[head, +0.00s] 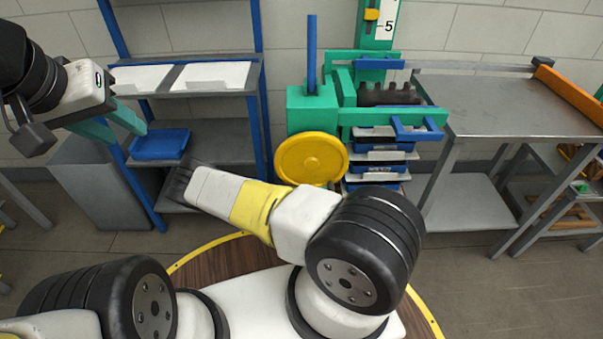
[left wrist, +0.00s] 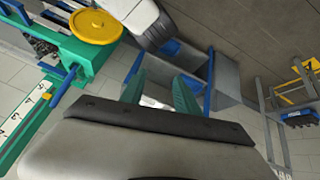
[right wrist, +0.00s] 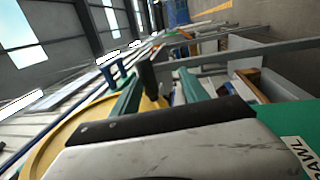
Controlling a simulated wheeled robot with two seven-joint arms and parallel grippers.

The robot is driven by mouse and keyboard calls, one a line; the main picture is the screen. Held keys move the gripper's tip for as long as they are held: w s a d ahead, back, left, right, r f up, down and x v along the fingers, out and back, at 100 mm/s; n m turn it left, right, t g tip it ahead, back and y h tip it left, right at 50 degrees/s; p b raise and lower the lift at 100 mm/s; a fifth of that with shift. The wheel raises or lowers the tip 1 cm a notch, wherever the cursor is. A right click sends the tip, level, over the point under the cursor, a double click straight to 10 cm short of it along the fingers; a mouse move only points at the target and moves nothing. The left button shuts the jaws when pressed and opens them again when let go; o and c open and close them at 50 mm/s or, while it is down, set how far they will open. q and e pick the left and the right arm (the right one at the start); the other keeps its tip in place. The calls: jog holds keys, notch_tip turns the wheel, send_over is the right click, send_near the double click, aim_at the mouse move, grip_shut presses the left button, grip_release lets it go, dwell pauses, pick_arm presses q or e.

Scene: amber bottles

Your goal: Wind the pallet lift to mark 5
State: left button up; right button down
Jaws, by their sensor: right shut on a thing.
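The pallet lift (head: 313,108) is a green frame with a blue upright post and a yellow handwheel (head: 311,160). Its white scale (head: 389,20) shows a 5, and the orange pointer (head: 371,14) sits slightly above the 5 line. A dark rack-like load (head: 390,94) is at the green carriage. My left gripper (head: 118,128) is open and empty, left of the lift, above a blue bin. In the right wrist view my right gripper (right wrist: 158,92) is shut on a dark handle (right wrist: 147,76) over the yellow wheel (right wrist: 70,130). That gripper is hidden in the head view.
A bare metal table (head: 510,105) stands right. A PAWL label (right wrist: 303,155) shows in the right wrist view.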

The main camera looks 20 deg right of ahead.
dwell(0.6)
